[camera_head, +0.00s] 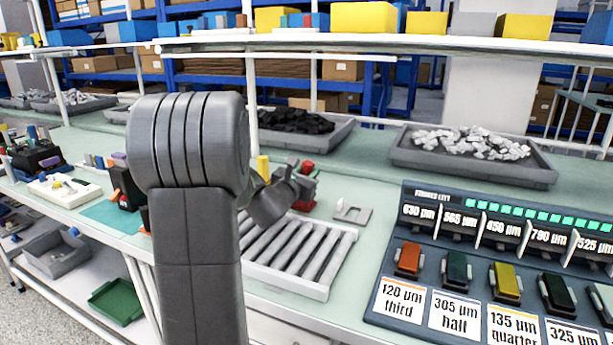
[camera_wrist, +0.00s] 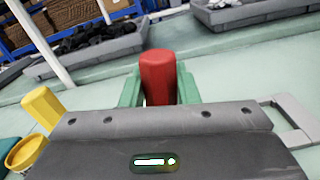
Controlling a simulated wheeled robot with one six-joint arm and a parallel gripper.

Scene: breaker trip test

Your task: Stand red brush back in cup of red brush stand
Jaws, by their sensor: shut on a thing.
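The red brush shows as an upright red cylinder in the wrist view (camera_wrist: 158,75), between two green finger-like parts of my gripper (camera_wrist: 160,95). My gripper is shut on it. In the head view my gripper (camera_head: 297,178) is above the bench behind the roller tray, with the red top (camera_head: 307,167) of the brush at its tip. A red piece (camera_head: 303,205) shows just below the gripper; it may be the red brush stand. My gripper body hides the brush's lower end and any cup in the wrist view, so I cannot tell whether they touch.
A yellow brush (camera_wrist: 40,105) and yellow cup (camera_wrist: 25,153) stand to the left. A grey slotted plate (camera_head: 352,213) lies to the right. A white roller tray (camera_head: 318,290) lies in front. Grey bins (camera_head: 405,155) stand behind; a labelled panel (camera_head: 385,275) is at right.

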